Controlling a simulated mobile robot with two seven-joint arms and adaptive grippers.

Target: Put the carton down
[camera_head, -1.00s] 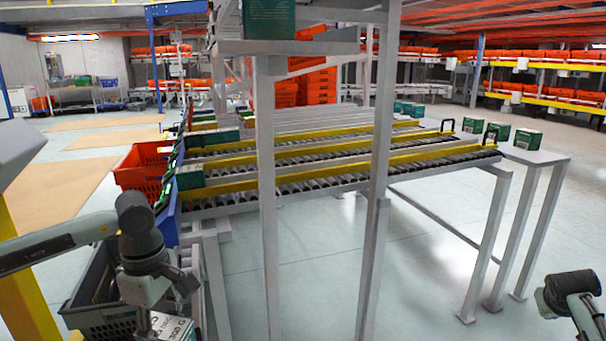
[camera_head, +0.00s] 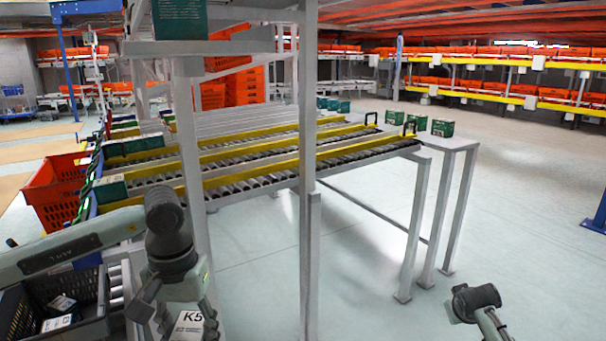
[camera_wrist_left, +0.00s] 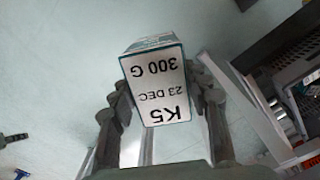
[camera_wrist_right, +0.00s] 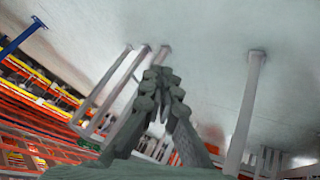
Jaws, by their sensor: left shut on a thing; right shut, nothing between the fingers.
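The carton (camera_wrist_left: 158,85) is a small box with a white printed end reading K5, 23 DEC, 300 G. My left gripper (camera_wrist_left: 160,90) is shut on it, one finger on each side. In the head view the carton (camera_head: 190,324) shows at the bottom edge under my left arm, partly cut off. It is in the air, with pale floor behind it in the left wrist view. My right gripper (camera_wrist_right: 160,78) is shut and empty; in the head view it hangs at the lower right, over bare floor.
A dark crate (camera_head: 90,328) with several small cartons stands at lower left. A roller conveyor (camera_head: 250,155) with yellow rails lies ahead, behind grey posts (camera_head: 309,200). A small grey table (camera_head: 448,142) holds a green carton (camera_head: 442,128). An orange tote (camera_head: 55,190) stands left.

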